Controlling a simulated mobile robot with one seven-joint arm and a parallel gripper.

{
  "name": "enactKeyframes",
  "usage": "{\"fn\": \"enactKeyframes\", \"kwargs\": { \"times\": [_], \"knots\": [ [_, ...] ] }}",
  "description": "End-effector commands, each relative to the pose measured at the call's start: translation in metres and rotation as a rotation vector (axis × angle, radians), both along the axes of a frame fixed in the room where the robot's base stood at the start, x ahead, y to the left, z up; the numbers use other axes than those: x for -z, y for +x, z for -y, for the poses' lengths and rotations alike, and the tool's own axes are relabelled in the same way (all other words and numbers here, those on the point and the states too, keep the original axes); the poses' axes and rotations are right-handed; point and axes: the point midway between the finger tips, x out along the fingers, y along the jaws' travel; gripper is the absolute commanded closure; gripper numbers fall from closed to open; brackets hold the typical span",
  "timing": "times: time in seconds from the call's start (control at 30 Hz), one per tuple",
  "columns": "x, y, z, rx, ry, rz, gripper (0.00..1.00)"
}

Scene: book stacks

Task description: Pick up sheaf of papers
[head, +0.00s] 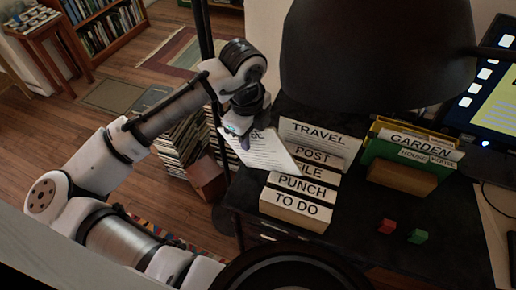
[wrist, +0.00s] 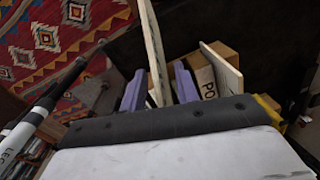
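The sheaf of papers (head: 262,152) is a tilted white printed stack at the left side of the labelled desk sorter (head: 296,208). My gripper (head: 240,122) is at its upper left edge in the head view. In the wrist view two purple fingers (wrist: 158,90) stand apart, with a thin pale edge (wrist: 154,48), which looks like the sheaf, between them. Gaps show on both sides of this edge, so the gripper looks open around it. The fingertips are partly hidden in the head view.
A large dark lamp shade (head: 375,50) hangs close to the right of my gripper. A green and yellow file holder (head: 408,160), a red block (head: 387,226), a green block (head: 418,236) and a monitor (head: 490,95) are on the dark desk. Book stacks (head: 183,140) stand on the floor.

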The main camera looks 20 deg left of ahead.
Motion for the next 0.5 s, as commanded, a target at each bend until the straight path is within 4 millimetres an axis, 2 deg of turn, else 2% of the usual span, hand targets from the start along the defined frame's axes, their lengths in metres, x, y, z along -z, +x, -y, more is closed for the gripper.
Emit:
{"fn": "enactKeyframes", "kwargs": {
  "times": [0.03,0.23,0.5],
  "knots": [
    [-0.0001,0.0,0.0,0.0,0.0,0.0,0.74],
    [-0.0001,0.0,0.0,0.0,0.0,0.0,1.0],
    [-0.0002,-0.0001,0.0,0.0,0.0,0.0,1.0]
  ]
}}
